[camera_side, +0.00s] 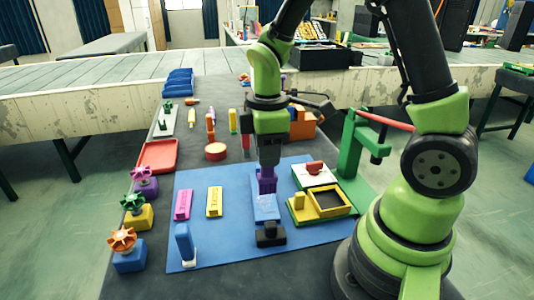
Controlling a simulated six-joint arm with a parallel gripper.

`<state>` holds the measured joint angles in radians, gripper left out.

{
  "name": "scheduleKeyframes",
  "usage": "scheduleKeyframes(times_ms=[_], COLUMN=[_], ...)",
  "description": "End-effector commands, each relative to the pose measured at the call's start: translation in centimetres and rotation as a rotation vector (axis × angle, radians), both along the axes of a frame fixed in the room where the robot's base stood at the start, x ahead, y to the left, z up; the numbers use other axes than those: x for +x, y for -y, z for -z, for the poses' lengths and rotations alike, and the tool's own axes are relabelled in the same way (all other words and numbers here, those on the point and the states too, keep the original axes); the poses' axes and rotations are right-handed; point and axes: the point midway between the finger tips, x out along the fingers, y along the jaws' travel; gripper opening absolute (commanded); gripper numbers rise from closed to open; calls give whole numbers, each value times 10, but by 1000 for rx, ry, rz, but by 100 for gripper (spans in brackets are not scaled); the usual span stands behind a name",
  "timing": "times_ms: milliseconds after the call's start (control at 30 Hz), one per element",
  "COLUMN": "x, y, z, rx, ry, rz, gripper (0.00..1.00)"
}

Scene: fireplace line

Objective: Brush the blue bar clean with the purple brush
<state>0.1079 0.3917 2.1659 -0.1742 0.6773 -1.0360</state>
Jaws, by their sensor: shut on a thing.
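My gripper (268,160) points straight down over the blue mat (222,252) and is shut on the purple brush (267,181). The brush is upright, and its lower end is at the far end of the blue bar (265,208). I cannot tell whether it touches the bar. The blue bar lies lengthwise on the mat, with pale specks on its top. Its near end meets a black block (270,237). The bar's far end is partly hidden by the brush.
A magenta bar (183,205) and a yellow bar (214,202) lie to the left. A blue brush-like piece (184,242) stands at the front left. A yellow-framed tray (328,203) and a green stand (350,160) are on the right. Knobbed blocks (129,262) line the left edge.

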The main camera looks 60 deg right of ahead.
Motion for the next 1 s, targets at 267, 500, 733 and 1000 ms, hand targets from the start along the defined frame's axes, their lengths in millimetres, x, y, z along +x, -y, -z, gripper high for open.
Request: scheduleKeyframes(times_ms=[267, 500, 733, 1000], x=[-1, -1, 3, 18], y=[0, 0, 3, 23], z=[26, 47, 65, 67], rx=[1, 0, 0, 0], ry=[-5, -4, 3, 0], rz=[1, 0, 2, 3], gripper=[0, 0, 0, 0])
